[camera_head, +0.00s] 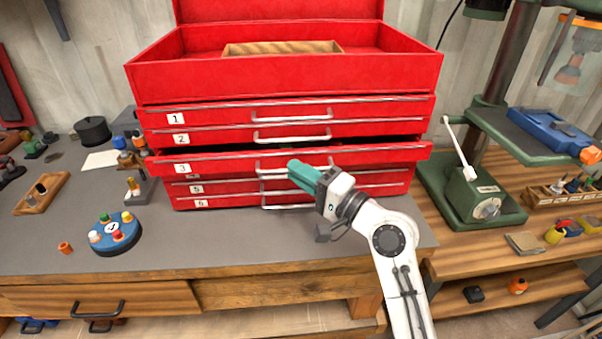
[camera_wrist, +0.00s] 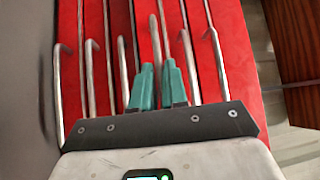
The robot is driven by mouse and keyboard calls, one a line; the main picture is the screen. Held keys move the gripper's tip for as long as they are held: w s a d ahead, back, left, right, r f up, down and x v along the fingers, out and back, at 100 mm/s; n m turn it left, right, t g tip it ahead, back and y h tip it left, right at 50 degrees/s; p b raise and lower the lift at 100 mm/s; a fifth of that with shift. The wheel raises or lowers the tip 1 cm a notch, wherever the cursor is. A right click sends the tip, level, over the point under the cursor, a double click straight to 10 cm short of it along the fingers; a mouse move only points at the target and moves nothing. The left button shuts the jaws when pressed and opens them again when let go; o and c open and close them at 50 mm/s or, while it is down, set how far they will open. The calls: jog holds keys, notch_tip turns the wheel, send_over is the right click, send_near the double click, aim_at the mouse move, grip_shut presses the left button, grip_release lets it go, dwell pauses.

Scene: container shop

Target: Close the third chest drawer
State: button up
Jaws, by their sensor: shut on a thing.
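The red tool chest (camera_head: 280,75) stands on the workbench with numbered drawers. The third drawer (camera_head: 220,163), labelled 3, sticks out a little beyond the others, with a dark gap above it. Its silver handle (camera_head: 320,164) runs along the middle of its front. My gripper (camera_head: 293,167) has teal fingers at this handle. In the wrist view, the gripper (camera_wrist: 158,72) is shut on a silver handle bar (camera_wrist: 155,42) between its fingertips. The fingers hide part of the handle and the drawers below.
Drawers 1 and 2 (camera_head: 215,137) above look closed. A blue round holder with coloured pegs (camera_head: 115,235) and a small orange part (camera_head: 65,247) lie on the grey bench top. A green press (camera_head: 470,195) stands to the right.

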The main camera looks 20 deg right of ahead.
grip_shut()
jog(key=shift+f, duration=0.1)
jog(key=w, duration=0.2)
jog(key=w+d+b, duration=0.1)
jog(key=w, duration=0.1)
jog(key=shift+d+b, duration=0.15)
jog(key=shift+b, duration=0.15)
jog(key=o, duration=0.6)
grip_release()
jog(key=shift+w, duration=0.1)
jog(key=shift+c, duration=0.2)
